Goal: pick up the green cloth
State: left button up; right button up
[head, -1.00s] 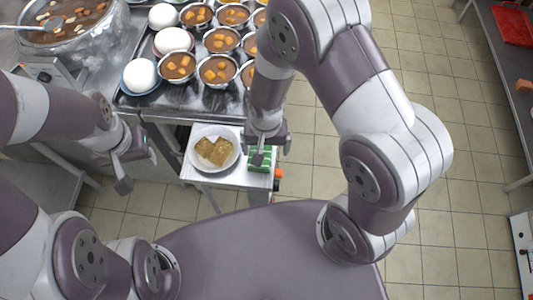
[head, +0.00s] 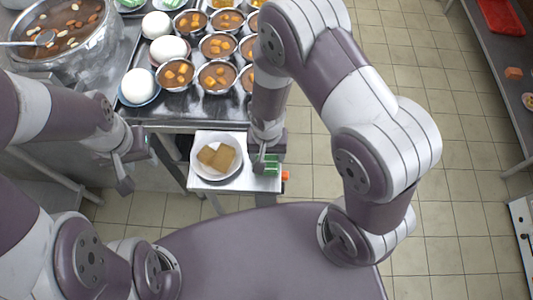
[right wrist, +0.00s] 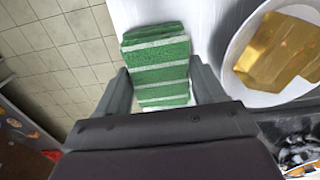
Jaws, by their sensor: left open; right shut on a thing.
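The green cloth with white stripes (right wrist: 158,66) lies on the small white side table (head: 207,137), beside a plate. In the head view the cloth (head: 271,166) is partly hidden by my right gripper (head: 264,166). In the right wrist view the cloth sits between the two fingers of my right gripper (right wrist: 160,92), which is shut on it. I cannot tell whether the cloth is lifted off the table. My left gripper (head: 132,172) is open and empty, to the left of the side table.
A white plate with brown-yellow pieces (head: 217,157) stands just left of the cloth. Tiled floor (head: 445,215) is free at the right.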

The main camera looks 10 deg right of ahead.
notch_tip(320, 180, up, 4)
jog(key=shift+w+a+r, duration=0.1)
jog(key=shift+w+a, duration=0.05)
jog(key=shift+c, duration=1.2)
jog(key=w+a+r, duration=0.1)
jog(key=w+r, duration=0.1)
jog(key=w, duration=0.1)
jog(key=w+a+r, duration=0.1)
jog(key=w+r, duration=0.1)
jog(key=w, duration=0.2)
jog(key=w+a+r+b, duration=0.1)
jog(key=w+r, duration=0.1)
jog(key=w, duration=0.2)
jog(key=shift+a+r, duration=0.1)
jog(key=shift+r, duration=0.15)
